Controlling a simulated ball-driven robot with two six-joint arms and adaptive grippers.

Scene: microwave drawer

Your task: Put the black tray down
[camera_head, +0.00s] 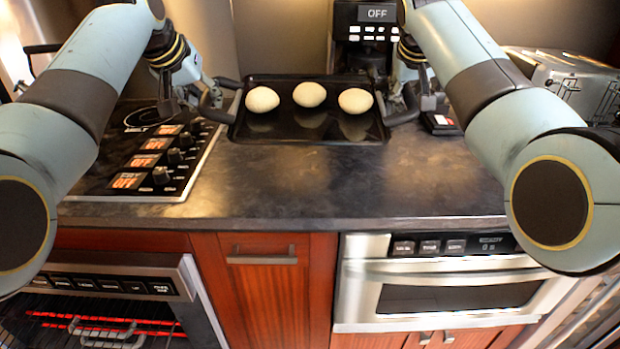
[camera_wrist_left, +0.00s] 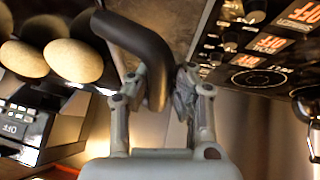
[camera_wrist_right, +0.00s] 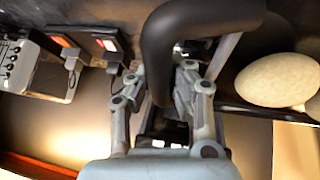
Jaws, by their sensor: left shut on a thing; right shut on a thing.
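The black tray (camera_head: 300,130) is at the back of the dark countertop, looking level, with three pale round buns (camera_head: 309,94) in a row on it. I cannot tell whether its underside touches the counter. My left gripper (camera_head: 207,98) is shut on the tray's left handle (camera_wrist_left: 140,45), which shows between its fingers in the left wrist view (camera_wrist_left: 155,88). My right gripper (camera_head: 401,98) is shut on the tray's right handle (camera_wrist_right: 165,50), seen between its fingers in the right wrist view (camera_wrist_right: 160,88). Parts of both handles are hidden by the fingers.
A cooktop (camera_head: 150,165) with knobs lies left of the tray. A black coffee machine (camera_head: 365,40) stands behind it, and a metal toaster (camera_head: 575,80) is at the right. The counter (camera_head: 330,180) in front of the tray is clear. A lit oven (camera_head: 110,310) is below left.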

